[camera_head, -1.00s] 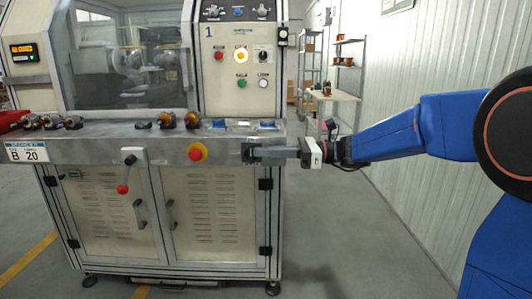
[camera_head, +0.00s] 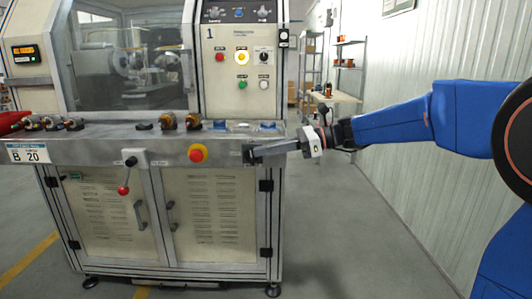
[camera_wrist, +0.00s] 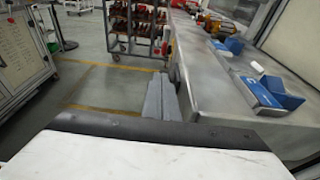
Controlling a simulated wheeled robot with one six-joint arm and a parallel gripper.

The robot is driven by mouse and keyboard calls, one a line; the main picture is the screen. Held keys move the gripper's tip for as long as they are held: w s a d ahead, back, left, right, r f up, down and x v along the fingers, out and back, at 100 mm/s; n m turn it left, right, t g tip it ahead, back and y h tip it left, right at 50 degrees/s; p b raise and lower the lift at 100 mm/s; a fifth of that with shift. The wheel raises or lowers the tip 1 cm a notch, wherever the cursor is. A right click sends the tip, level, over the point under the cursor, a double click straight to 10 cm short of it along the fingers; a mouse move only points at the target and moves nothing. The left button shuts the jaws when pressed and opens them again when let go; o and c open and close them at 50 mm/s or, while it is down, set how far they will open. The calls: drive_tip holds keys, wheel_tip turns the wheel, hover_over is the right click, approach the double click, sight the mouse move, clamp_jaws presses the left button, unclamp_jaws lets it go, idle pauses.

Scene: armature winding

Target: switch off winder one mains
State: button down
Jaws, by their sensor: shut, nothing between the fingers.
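Winder one (camera_head: 225,32), marked "1", fills the left and middle of the head view. On its front, under the ledge, a light switch box (camera_head: 134,157) carries a lever with a red knob (camera_head: 123,190); the knob hangs down and slightly left. I cannot read the label by it. My gripper (camera_head: 250,154) is shut and empty, pointing left in front of the right end of the ledge. It is well right of the lever and apart from it. In the wrist view my closed fingers (camera_wrist: 161,98) show beside the machine's front edge.
A red button on a yellow base (camera_head: 198,153) sticks out between the lever and my gripper. The upper panel has a lit yellow lamp (camera_head: 242,58) and several buttons. Door handles (camera_head: 141,214) protrude below. The floor in front is clear.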

sight(249, 150)
drive_tip(key=h, duration=0.1)
drive_tip(key=a+r+h, duration=0.1)
drive_tip(key=h, duration=0.3)
drive_tip(key=shift+a+r, duration=0.3)
drive_tip(key=shift+a, duration=0.05)
drive_tip(key=h, duration=0.2)
drive_tip(key=a+h, duration=0.1)
drive_tip(key=h, duration=0.1)
drive_tip(key=a+h, duration=0.1)
drive_tip(key=shift+r+h, duration=0.3)
drive_tip(key=shift+h, duration=0.1)
drive_tip(key=shift+d, duration=0.25)
drive_tip(key=shift+a+r, duration=0.1)
drive_tip(key=shift+r, duration=0.05)
drive_tip(key=shift+r, duration=0.6)
